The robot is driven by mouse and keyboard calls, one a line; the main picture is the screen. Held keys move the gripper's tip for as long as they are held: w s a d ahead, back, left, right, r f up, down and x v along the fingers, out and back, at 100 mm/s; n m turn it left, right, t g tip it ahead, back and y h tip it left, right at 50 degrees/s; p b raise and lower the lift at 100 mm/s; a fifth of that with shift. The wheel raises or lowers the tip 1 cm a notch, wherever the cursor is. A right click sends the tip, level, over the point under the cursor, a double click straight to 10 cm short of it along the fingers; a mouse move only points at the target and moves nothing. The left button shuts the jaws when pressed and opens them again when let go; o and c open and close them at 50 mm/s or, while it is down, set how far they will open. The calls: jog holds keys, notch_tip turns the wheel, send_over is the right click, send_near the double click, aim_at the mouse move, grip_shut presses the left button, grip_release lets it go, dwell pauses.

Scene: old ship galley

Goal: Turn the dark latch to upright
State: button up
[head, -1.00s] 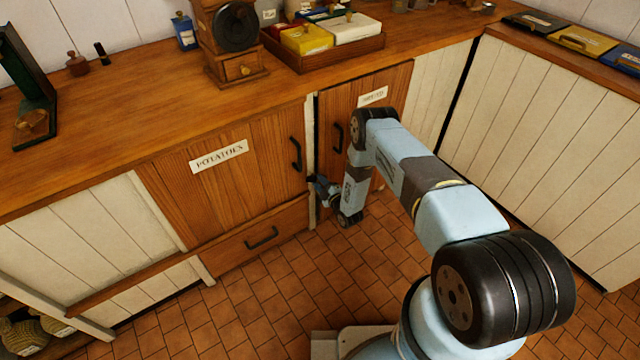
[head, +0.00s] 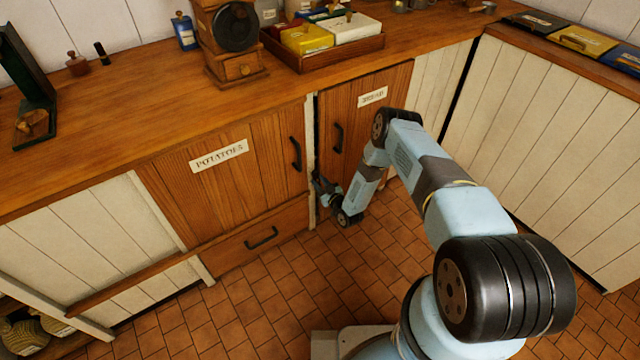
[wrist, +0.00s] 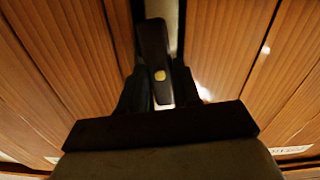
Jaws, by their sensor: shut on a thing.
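The dark latch (wrist: 153,50) shows in the wrist view as a dark bar with a round brass spot on it. It lies over the pale post between two wooden doors and runs nearly along that post, tilted slightly. My gripper (wrist: 160,72) is shut on the latch, with one dark finger on each side of it. In the head view my gripper (head: 323,187) is low at the post (head: 311,150), between the potatoes door (head: 225,190) and the labelled door to its right (head: 365,130). The latch cannot be made out there.
Dark handles stand on the potatoes door (head: 296,154) and the right door (head: 338,138). A drawer (head: 240,250) lies below the potatoes door. The wooden counter (head: 130,110) above holds a grinder (head: 235,70) and a tray (head: 340,54). The tiled floor (head: 265,300) in front is clear.

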jog(key=shift+s+d+f+m, duration=0.1)
jog(key=shift+s+f+m, duration=0.1)
jog(key=shift+m, duration=0.5)
jog(key=o, duration=0.8)
jog(key=shift+w, duration=0.1)
jog(key=shift+o, duration=1.3)
jog(key=shift+w+r, duration=0.1)
jog(key=v, duration=1.3)
jog(key=shift+s+d, duration=0.2)
jog(key=shift+s, duration=0.15)
